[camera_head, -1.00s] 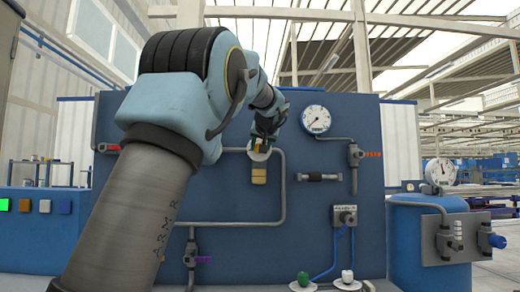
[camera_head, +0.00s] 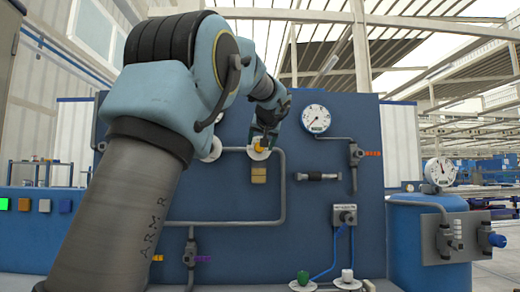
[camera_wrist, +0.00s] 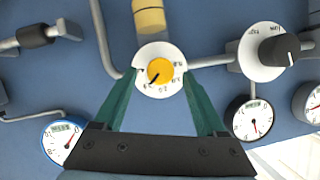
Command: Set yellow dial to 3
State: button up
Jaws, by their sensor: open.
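The yellow dial (camera_wrist: 160,71) sits on a round white plate with dark markings in the wrist view. Its dark pointer line slants to the lower left; the numbers are too small to read surely. My gripper (camera_wrist: 159,76) is open, with its two green fingers spread to the left and right of the dial. I see a gap between each finger and the yellow knob. In the head view the yellow dial (camera_head: 260,149) shows partly, just below my gripper (camera_head: 262,138), on the blue panel.
A white plate with a black knob (camera_wrist: 280,50) is right of the dial in the wrist view. A yellow cylinder (camera_wrist: 149,16) sits above it. Grey pipes (camera_head: 283,190) run along the panel. A gauge (camera_head: 316,119) and a valve with an orange handle (camera_head: 372,153) are to the right.

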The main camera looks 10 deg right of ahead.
jog(key=b+v, duration=0.2)
jog(key=v, duration=0.6)
jog(key=shift+s, duration=0.1)
